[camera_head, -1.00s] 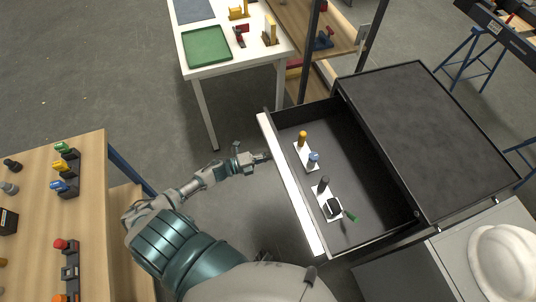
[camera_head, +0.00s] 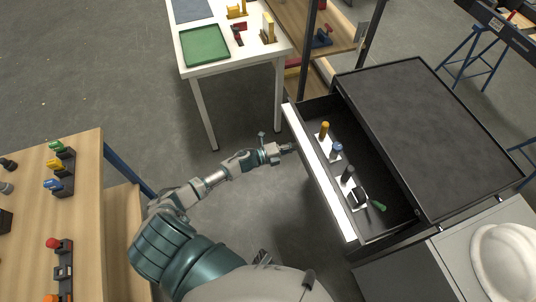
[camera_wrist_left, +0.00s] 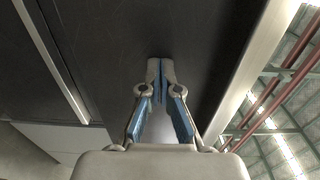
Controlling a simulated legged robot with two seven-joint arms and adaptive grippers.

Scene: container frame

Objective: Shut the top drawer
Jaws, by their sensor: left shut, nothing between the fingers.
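The top drawer (camera_head: 318,172) of the dark cabinet (camera_head: 425,130) is partly open in the head view, with a white strip along its front edge. My left gripper (camera_head: 293,148) is at the outer face of the drawer front, near its middle; I cannot tell whether the tips touch it. The left wrist view shows the fingers (camera_wrist_left: 160,66) shut and empty, pointing at a dark panel (camera_wrist_left: 140,30). Inside the drawer are an orange-handled tool (camera_head: 324,130), a blue-topped one (camera_head: 336,150), a black one (camera_head: 347,174) and a green-handled one (camera_head: 378,206). My right gripper is not in view.
A white table (camera_head: 232,64) with a green tray (camera_head: 204,45) stands behind. A wooden bench (camera_head: 90,200) with several tools is at left. A white helmet (camera_head: 500,262) lies at lower right. Open floor lies between bench and drawer.

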